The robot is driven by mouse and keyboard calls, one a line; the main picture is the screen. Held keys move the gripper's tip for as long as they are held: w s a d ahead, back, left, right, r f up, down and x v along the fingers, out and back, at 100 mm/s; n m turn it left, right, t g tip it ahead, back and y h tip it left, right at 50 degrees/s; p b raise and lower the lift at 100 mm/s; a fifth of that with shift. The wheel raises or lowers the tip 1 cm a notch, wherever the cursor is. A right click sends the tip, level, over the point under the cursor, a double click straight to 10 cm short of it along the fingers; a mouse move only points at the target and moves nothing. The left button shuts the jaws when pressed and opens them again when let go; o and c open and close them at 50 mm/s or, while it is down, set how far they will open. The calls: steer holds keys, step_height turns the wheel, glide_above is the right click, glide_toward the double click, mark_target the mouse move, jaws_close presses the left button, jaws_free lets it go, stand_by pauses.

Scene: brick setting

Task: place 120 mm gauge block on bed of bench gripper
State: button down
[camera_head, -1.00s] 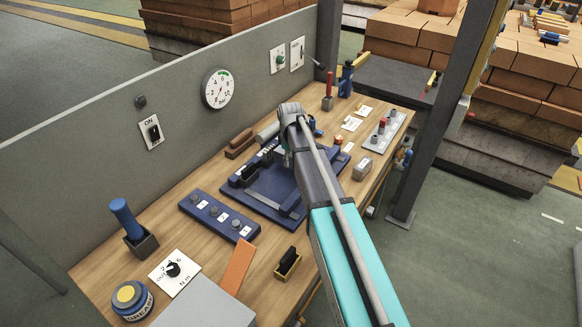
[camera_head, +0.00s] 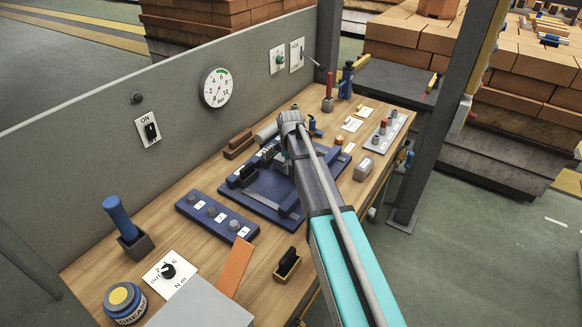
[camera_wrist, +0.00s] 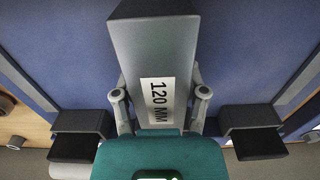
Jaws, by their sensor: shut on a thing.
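In the wrist view the grey gauge block (camera_wrist: 155,50), with a white "120 MM" label, lies between the two finger links of my gripper (camera_wrist: 160,95). My gripper is shut on it. The blue bed (camera_wrist: 62,65) of the bench gripper lies below, with a dark jaw-like piece on either side of my gripper. In the head view the blue bench gripper (camera_head: 262,190) sits mid-bench, and my arm reaches over its right side. There my fingers and the block are largely hidden by my arm. I cannot tell whether the block touches the bed.
A blue strip with buttons (camera_head: 217,215) lies in front of the bench gripper. A brown block (camera_head: 238,146) lies behind it. A grey panel (camera_head: 80,180) borders the bench's back.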

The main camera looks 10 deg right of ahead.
steer(key=shift+c, duration=0.6)
jaws_free()
steer(key=shift+r, duration=0.15)
step_height(320, 180, up, 12)
steer(key=p, duration=1.2)
steer(key=s+m, duration=0.9)
steer(key=s, duration=1.6)
steer(key=shift+s+d, duration=0.1)
